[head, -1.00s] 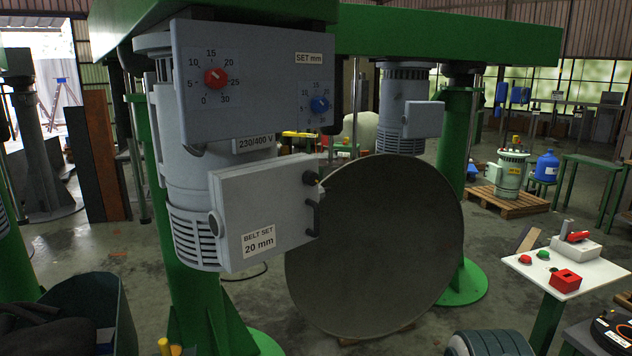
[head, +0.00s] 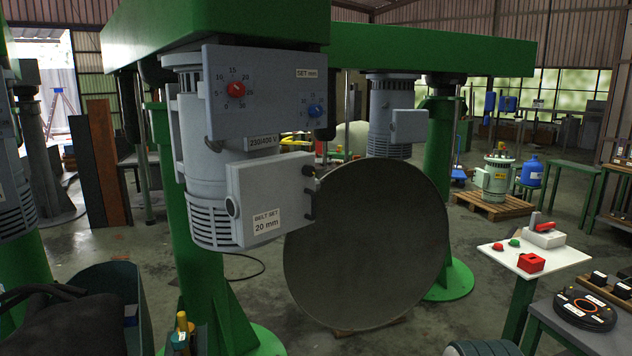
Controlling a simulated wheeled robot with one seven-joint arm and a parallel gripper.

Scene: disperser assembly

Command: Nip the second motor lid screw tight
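A grey motor (head: 213,225) hangs under the green beam of the machine. On it is a light grey box with a flat lid (head: 268,188), labelled "BELT SET 20 mm". I cannot make out separate lid screws or tell how tight any is. A second motor (head: 388,125) with a smaller grey box (head: 409,126) hangs further back. My gripper is not in view.
A panel with red and blue knobs (head: 260,92) is above the lid. A large dark disc (head: 367,243) stands close on its right. A dark green bin (head: 115,290) is at lower left. A white-topped stand (head: 540,262) is at right.

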